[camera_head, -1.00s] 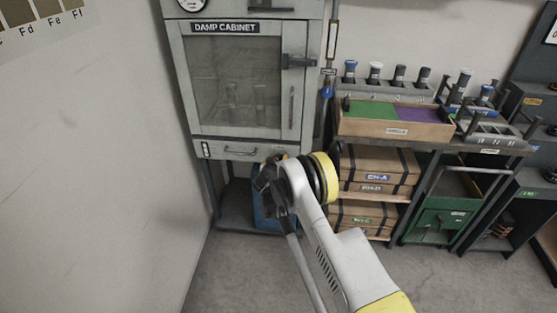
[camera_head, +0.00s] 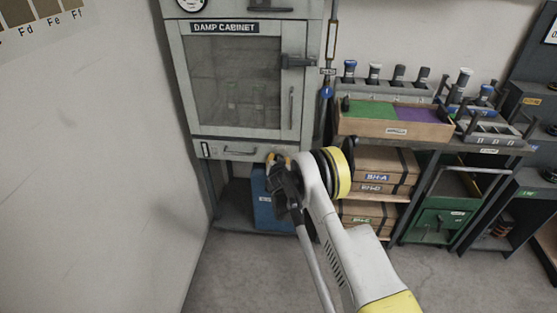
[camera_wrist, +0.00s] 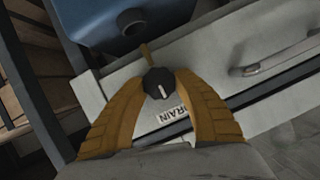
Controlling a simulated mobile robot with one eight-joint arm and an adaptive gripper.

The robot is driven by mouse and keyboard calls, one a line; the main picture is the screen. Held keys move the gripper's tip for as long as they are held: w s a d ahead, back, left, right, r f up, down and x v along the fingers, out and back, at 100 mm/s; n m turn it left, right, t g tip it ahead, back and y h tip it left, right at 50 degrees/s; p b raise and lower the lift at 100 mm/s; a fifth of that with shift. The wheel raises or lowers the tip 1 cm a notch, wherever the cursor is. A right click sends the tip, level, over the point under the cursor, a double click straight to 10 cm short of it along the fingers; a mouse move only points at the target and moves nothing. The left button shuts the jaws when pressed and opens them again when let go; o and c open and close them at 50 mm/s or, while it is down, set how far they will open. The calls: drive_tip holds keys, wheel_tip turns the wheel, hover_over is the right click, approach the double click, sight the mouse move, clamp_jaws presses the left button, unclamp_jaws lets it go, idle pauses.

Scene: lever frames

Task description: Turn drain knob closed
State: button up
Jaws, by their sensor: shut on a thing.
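The drain knob (camera_wrist: 158,84) is a small round black knob with a white pointer line, on the pale lower panel of the damp cabinet (camera_head: 250,85). A partly covered label reading "RAIN" (camera_wrist: 172,114) is beside it. My gripper (camera_wrist: 160,80) has its two yellow-brown fingers closed around the knob, one on each side. In the head view my gripper (camera_head: 277,159) is at the cabinet's lower right front, and it hides the knob there. A short brass-coloured spout (camera_wrist: 146,52) shows beyond the knob in the wrist view.
A blue container (camera_head: 265,208) with a dark round opening (camera_wrist: 131,20) stands below the cabinet. A drawer-like handle (camera_head: 240,152) is left of my gripper. Shelves with wooden boxes (camera_head: 385,160) stand close on the right. The floor in front is clear.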

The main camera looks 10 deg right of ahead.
drive_tip(key=o, duration=1.2)
drive_tip(key=shift+c, duration=0.2)
drive_tip(key=v, duration=1.2)
